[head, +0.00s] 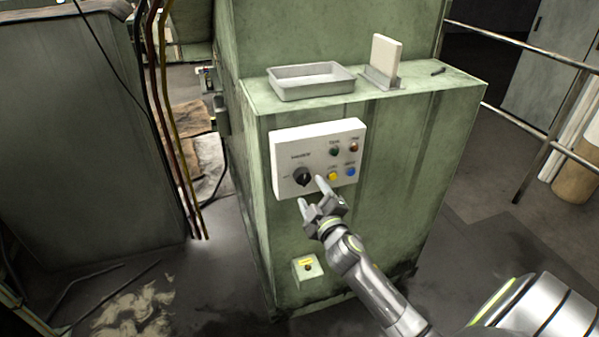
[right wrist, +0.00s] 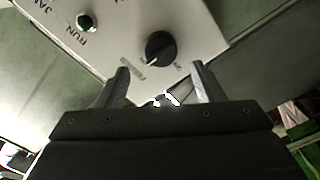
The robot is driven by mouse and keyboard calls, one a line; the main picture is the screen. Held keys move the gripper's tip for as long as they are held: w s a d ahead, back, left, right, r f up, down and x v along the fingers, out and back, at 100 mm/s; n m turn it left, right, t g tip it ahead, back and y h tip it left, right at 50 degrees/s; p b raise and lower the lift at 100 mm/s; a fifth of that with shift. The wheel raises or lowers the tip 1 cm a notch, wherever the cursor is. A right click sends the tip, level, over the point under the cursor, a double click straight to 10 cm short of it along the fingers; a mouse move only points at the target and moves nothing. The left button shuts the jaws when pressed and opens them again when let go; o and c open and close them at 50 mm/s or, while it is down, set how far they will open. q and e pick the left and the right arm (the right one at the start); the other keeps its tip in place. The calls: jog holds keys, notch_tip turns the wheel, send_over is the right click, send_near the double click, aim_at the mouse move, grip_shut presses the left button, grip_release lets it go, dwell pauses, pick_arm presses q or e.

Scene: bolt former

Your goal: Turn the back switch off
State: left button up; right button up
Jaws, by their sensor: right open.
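A white control panel (head: 318,157) is mounted on the front of the green machine. A black rotary knob (head: 303,176) sits at its lower left, with several coloured buttons and lamps to its right. My left gripper is not in view.
A metal tray (head: 312,82) and a holder with a white plate (head: 385,58) stand on the machine's ledge. A metal railing (head: 545,150) runs at the right. Cables (head: 172,120) hang at the left. Open floor lies right of the machine.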

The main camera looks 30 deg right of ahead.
aim_at(305, 181)
jog(key=x, duration=0.3)
jog(key=b+x, duration=0.1)
jog(key=x, duration=0.2)
jog(key=shift+w+d+f+b, duration=0.1)
jog(key=shift+w+f+b, duration=0.15)
jog(key=shift+w+b, duration=0.1)
jog(key=m+b, duration=0.1)
jog(key=m, duration=0.2)
jog(key=m+b, duration=0.1)
jog(key=shift+s+f+m+b, duration=0.1)
jog(key=shift+s+m+b, duration=0.2)
jog(key=shift+m+b, duration=0.4)
jog(key=shift+m, duration=0.3)
jog(key=shift+m+b, duration=0.55)
jog(key=shift+m, duration=0.65)
jog(key=shift+r+m+b, duration=0.25)
jog(key=shift+m+b, duration=0.15)
jog(key=shift+m, duration=1)
jog(key=shift+c, duration=0.3)
